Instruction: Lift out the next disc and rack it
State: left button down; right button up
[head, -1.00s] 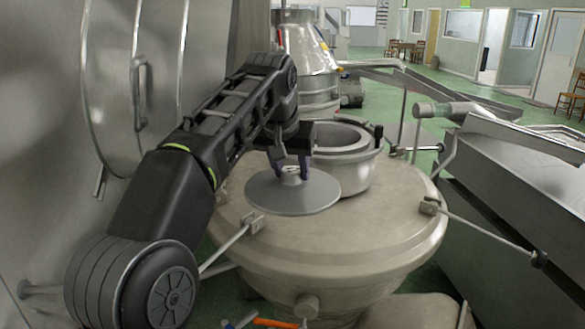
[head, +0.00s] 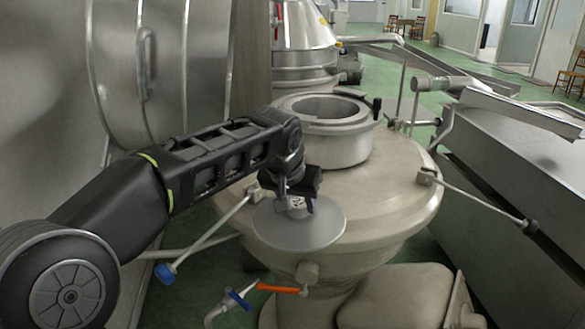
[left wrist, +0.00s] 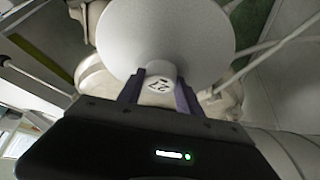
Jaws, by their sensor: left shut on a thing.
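A flat grey disc (head: 298,229) with a pale marked hub (head: 297,203) hangs over the near edge of the machine's lid. My left gripper (head: 299,205) is shut on the disc's hub, with its fingers on either side. In the left wrist view the disc (left wrist: 165,35) spreads out beyond the fingers, and its hub (left wrist: 158,88) sits between them, bearing dark marks. The round open collar (head: 325,140) on the machine's lid (head: 390,190) stands behind the disc; its inside is mostly hidden. No rack can be made out. My right gripper is not in view.
Thin rods with end knobs (head: 530,228) stick out from the lid's sides. An orange-handled valve (head: 278,288) and a blue one (head: 240,299) lie below the disc. A large metal vat (head: 125,60) stands left, a steel trough (head: 520,190) right. Green floor shows between.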

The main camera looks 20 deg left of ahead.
pick_arm(q)
jog(key=s+d+f+b, duration=0.2)
jog(key=f, duration=0.8)
jog(key=s+d+f+m+b, duration=0.1)
jog(key=s+d+f+b, duration=0.1)
jog(key=f, duration=0.8)
jog(key=shift+s+d+h+b, duration=0.3)
jog(key=shift+d, duration=0.1)
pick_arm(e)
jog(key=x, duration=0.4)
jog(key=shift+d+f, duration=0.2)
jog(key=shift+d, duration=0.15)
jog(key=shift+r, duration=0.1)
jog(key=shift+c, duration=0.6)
